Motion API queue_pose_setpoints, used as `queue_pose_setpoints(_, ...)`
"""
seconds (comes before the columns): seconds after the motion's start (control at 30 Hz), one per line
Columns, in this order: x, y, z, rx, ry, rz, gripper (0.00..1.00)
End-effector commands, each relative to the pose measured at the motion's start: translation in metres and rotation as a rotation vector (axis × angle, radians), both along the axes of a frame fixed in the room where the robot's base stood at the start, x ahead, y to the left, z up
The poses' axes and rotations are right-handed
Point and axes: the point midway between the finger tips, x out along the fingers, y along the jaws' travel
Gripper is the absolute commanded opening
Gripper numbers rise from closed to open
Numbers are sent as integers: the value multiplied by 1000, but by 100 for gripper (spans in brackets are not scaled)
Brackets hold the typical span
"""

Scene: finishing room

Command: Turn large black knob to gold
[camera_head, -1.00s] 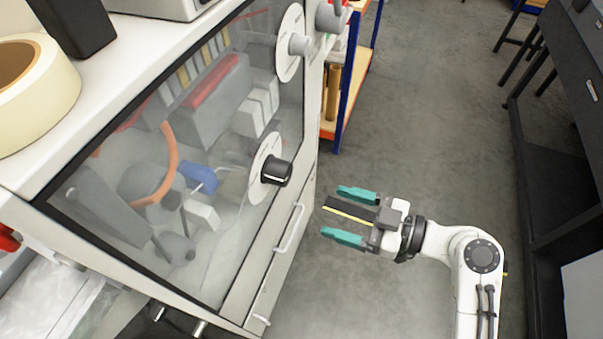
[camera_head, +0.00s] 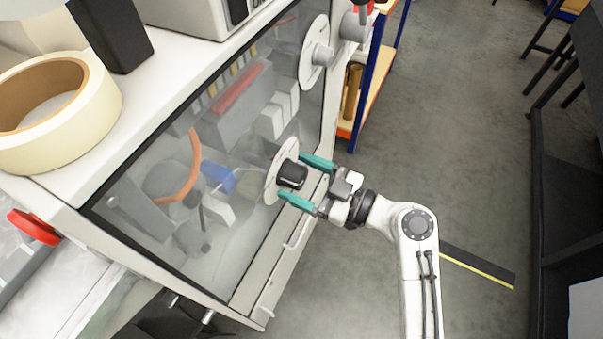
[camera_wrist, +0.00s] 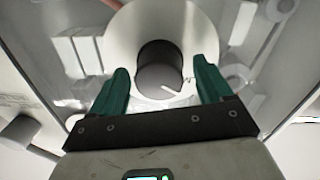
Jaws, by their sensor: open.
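The large black knob (camera_head: 292,175) sits on a white round dial plate (camera_head: 277,180) on the cabinet's clear front. My gripper (camera_head: 307,182) is open, with its teal fingers on either side of the knob. In the wrist view the black knob (camera_wrist: 159,68) lies between the two fingertips of my gripper (camera_wrist: 162,82), with visible gaps on both sides. A white pointer mark shows on the dial near the knob's lower right. No gold mark can be made out on the dial.
A second dial with a grey knob (camera_head: 321,55) is higher on the same front. A cabinet handle (camera_head: 297,227) is below the black knob. A tape roll (camera_head: 55,110) lies on the cabinet top. Open floor (camera_head: 470,150) is to the right.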

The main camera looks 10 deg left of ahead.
Motion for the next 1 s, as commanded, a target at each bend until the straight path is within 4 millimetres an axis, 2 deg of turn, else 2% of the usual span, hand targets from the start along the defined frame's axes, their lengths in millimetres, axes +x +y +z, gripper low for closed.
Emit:
queue_pose_setpoints(0.3, 1, 2, 0, 0, 0, -1, 79)
queue_pose_setpoints(0.87, 1, 2, 0, 1, 1, -1, 26)
queue_pose_setpoints(1.0, 1, 2, 0, 0, 3, -1, 23)
